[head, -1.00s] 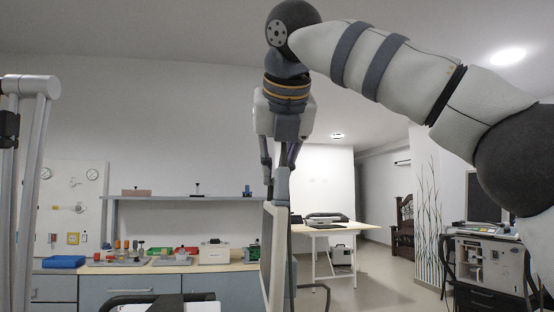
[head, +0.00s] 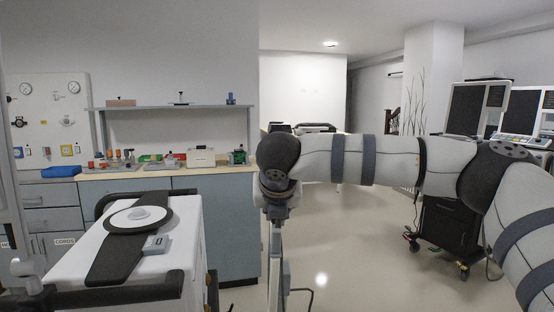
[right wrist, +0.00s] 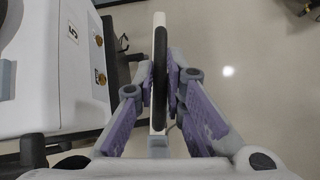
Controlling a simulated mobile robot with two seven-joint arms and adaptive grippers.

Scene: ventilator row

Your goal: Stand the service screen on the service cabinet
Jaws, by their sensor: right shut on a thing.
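The service screen (head: 275,268) is a thin light panel with a dark edge, seen nearly edge-on and hanging upright below my right gripper (head: 277,222). In the right wrist view, my right gripper (right wrist: 163,78) is shut on the screen (right wrist: 159,40), with a finger on each face. The white service cabinet (head: 185,232) stands to the left, with black handles and a dark band with a round light plate on its top. It also shows at the left of the right wrist view (right wrist: 78,75). The screen is beside the cabinet, apart from it. My left gripper is not in view.
A workbench (head: 215,205) with trays and small parts stands behind the cabinet, under a shelf (head: 170,107). A dark wheeled cart (head: 447,232) and other screens (head: 467,107) stand at the right. The floor (head: 350,260) between is clear.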

